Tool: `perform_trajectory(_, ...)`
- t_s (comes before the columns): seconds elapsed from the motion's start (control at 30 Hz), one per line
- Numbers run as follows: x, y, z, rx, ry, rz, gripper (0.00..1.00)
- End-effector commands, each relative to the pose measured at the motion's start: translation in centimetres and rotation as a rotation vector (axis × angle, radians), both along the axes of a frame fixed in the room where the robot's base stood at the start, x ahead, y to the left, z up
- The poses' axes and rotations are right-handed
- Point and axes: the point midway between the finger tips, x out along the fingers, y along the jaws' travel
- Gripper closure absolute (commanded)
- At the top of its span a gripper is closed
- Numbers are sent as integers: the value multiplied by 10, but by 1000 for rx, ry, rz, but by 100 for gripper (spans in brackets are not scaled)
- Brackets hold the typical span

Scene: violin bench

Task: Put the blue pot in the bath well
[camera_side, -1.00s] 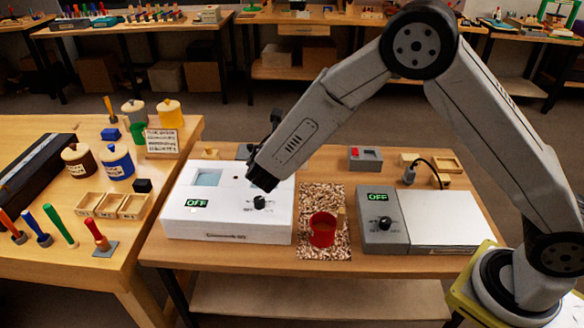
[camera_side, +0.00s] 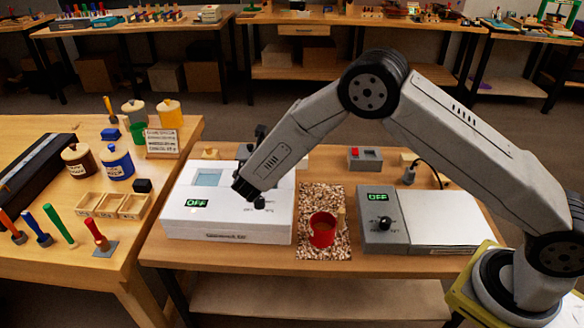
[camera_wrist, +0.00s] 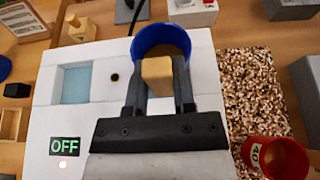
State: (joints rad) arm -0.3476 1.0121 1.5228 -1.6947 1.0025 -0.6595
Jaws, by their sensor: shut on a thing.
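The blue pot (camera_wrist: 170,38) shows in the wrist view, at the top between and beyond my fingers. My gripper (camera_wrist: 157,72) is shut on its wooden handle (camera_wrist: 157,76). The bath is a white box (camera_side: 240,228) with a display reading OFF. Its well, a light blue square opening (camera_side: 208,177), also shows in the wrist view (camera_wrist: 76,84). The pot is to the right of the well in the wrist view, apart from it. It appears to be over the box's right part; its height is unclear. In the side view my arm hides the pot.
A red pot (camera_side: 322,232) stands on a speckled mat (camera_side: 310,195) right of the bath. A grey device (camera_side: 380,236) reading OFF with a white plate (camera_side: 448,217) is further right. A small dark hole (camera_wrist: 114,77) is beside the well.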

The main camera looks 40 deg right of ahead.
Motion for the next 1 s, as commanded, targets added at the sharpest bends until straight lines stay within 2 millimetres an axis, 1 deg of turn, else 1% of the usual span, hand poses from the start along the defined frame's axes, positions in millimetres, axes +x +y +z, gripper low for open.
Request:
perform_trajectory(0.03, 3, 0, -3, 1, -1, 0, 100)
perform_trajectory(0.2, 2, 0, -22, -1, 2, 0, 100)
perform_trajectory(0.3, 2, 0, -29, 1, -1, 0, 100)
perform_trajectory(0.4, 2, 0, -33, 0, 0, 1, 100)
perform_trajectory(0.77, 2, 0, -35, 0, 0, 1, 100)
perform_trajectory(0.8, 2, 0, -35, 0, 0, 1, 65)
perform_trajectory(0.87, 2, 0, -35, 0, 0, 1, 46)
perform_trajectory(0.9, 2, 0, -35, 0, 0, 1, 34)
perform_trajectory(1.0, 2, 0, -35, 0, 0, 1, 33)
